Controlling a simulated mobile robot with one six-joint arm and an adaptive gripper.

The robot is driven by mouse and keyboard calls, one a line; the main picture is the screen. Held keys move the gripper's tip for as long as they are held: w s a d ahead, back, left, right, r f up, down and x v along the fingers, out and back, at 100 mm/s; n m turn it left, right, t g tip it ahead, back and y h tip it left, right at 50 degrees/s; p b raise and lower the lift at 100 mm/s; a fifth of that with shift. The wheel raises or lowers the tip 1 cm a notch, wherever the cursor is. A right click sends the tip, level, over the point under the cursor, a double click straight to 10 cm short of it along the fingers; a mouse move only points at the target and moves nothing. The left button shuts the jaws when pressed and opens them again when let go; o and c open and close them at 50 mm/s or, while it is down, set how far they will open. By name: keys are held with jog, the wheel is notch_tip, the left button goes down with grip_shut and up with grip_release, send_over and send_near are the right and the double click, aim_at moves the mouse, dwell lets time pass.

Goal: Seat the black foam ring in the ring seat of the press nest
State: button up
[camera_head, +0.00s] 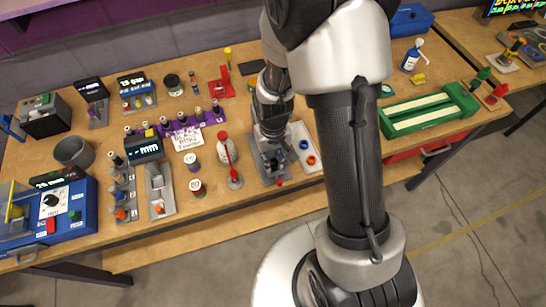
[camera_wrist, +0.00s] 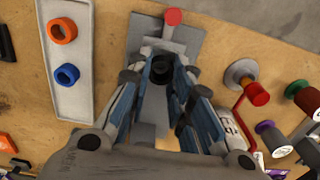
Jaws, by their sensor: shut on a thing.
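The black foam ring (camera_wrist: 162,72) shows in the wrist view as a dark round shape between the fingertips of my gripper (camera_wrist: 161,66). My gripper is shut on it. The press nest (camera_wrist: 188,38) is a grey plate with a raised grey part and a red knob (camera_wrist: 173,17), lying beyond and below the fingertips. In the head view my gripper (camera_head: 271,154) is over the press nest (camera_head: 270,179), and the ring cannot be made out. The ring seat is hidden by the fingers and ring, so I cannot tell whether the ring touches it.
A pale tray (camera_wrist: 69,95) beside the nest holds an orange ring (camera_wrist: 62,30) and a blue ring (camera_wrist: 66,75). On the nest's other side stand a red-handled tool on a round base (camera_wrist: 241,75) and several spools (camera_wrist: 304,96). The table's front edge is close to the nest.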

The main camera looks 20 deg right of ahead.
jog(key=o, duration=0.7)
jog(key=shift+f, duration=0.1)
jog(key=s+r+t+p, duration=0.1)
jog(key=s+r+p, duration=0.1)
jog(key=r, duration=1.1)
jog(key=s+r+t+p, duration=0.1)
jog(key=s+r+p, duration=0.2)
jog(key=r, duration=0.9)
jog(key=s+r+t, duration=0.1)
jog(key=s+r, duration=0.1)
jog(key=s, duration=0.1)
jog(key=s+r, duration=0.3)
jog(key=s, duration=0.1)
jog(key=s+r+t, duration=0.1)
jog(key=s+r, duration=0.2)
jog(key=shift+s+t, duration=0.2)
jog(key=shift+t, duration=0.1)
jog(key=shift+f+b, duration=0.45)
jog(key=shift+b, duration=0.2)
